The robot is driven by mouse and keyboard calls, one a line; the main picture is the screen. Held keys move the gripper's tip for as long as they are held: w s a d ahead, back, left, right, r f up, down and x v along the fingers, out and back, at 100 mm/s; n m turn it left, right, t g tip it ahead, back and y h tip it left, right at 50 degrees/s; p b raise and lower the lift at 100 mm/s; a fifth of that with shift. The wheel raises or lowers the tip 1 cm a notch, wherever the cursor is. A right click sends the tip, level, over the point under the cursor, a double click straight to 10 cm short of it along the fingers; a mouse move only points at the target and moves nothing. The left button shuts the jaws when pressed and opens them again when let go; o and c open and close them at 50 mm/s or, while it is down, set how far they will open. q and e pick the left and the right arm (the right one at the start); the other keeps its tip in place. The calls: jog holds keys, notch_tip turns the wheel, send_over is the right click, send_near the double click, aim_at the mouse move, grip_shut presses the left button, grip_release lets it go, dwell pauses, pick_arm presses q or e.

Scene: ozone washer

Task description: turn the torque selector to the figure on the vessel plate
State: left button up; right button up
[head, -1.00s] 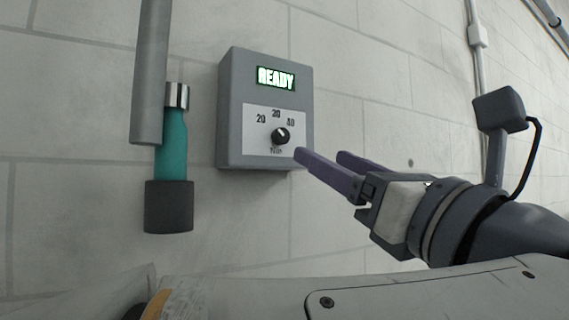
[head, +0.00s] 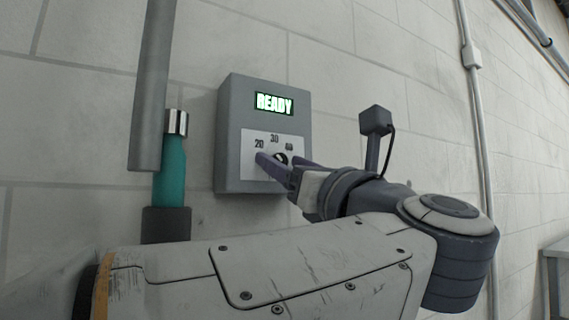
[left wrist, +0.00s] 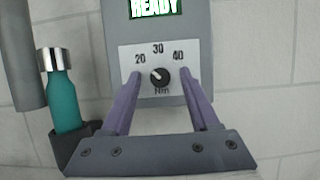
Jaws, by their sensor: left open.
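The torque selector is a round black knob (left wrist: 160,77) on a white dial plate marked 20, 30, 40 and Nm, on a grey wall box (head: 230,125). In the left wrist view its pale mark appears to point up and left, between 20 and 30. My left gripper (head: 280,163) is open in front of the dial, its purple fingers on either side of the knob with gaps showing in the left wrist view. In the head view the fingers partly hide the knob (head: 281,157). I see no vessel plate. My right gripper is not in view.
The box's display (head: 274,104) reads READY. Left of the box, a teal bottle (head: 170,170) with a silver cap stands in a dark holder (head: 165,225). A grey pipe (head: 152,90) hangs beside it. The wall right of the box is bare up to a thin conduit (head: 480,120).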

pick_arm(q)
grip_shut()
